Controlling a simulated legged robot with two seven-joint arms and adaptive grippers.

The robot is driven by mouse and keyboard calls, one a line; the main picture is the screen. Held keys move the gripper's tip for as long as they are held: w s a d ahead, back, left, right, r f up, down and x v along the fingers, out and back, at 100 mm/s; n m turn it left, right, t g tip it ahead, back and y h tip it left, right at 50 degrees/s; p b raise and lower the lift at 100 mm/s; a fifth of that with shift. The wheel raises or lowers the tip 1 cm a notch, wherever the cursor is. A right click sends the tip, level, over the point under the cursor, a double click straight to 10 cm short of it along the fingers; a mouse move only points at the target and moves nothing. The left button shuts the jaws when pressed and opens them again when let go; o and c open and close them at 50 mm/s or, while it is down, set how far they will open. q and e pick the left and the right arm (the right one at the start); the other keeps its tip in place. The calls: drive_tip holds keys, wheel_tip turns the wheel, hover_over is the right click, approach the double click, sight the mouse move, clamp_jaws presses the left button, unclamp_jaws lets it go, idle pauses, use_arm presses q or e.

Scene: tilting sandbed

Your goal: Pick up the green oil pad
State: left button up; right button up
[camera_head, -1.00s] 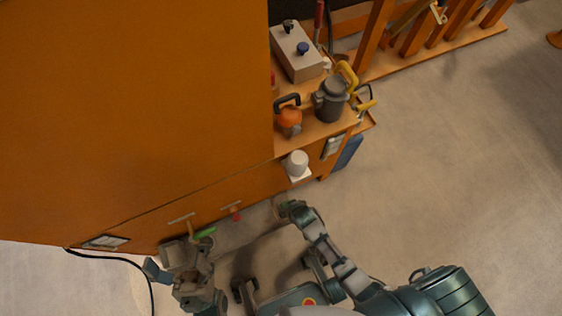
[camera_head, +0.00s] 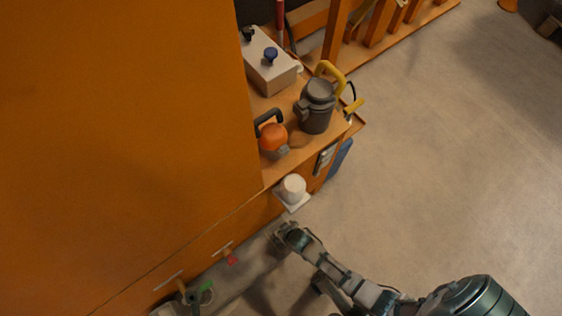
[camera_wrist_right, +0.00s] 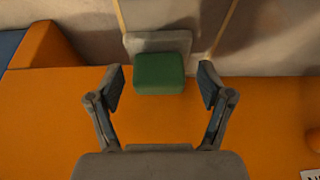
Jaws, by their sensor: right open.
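The green oil pad (camera_wrist_right: 159,73) shows in the right wrist view as a green block with rounded edges. It sits in front of a grey plate (camera_wrist_right: 158,42), over an orange surface. My right gripper (camera_wrist_right: 160,88) is open, with one finger on each side of the pad and gaps between. The fingers do not touch it. In the head view my right gripper (camera_head: 283,236) is low beside the orange cabinet front, and I cannot make out the pad there. Only a grey bit, perhaps of my left arm, shows at the bottom left edge.
The big orange cabinet (camera_head: 120,130) fills the left. A white cup-like object (camera_head: 292,188) stands on a small ledge above my right gripper. A dark canister (camera_head: 316,105) and an orange object (camera_head: 273,138) stand on the shelf. The floor (camera_head: 450,170) at right is clear.

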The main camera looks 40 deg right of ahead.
drive_tip(key=shift+d+r, duration=0.1)
drive_tip(key=c, duration=1.2)
drive_tip(key=shift+c, duration=0.2)
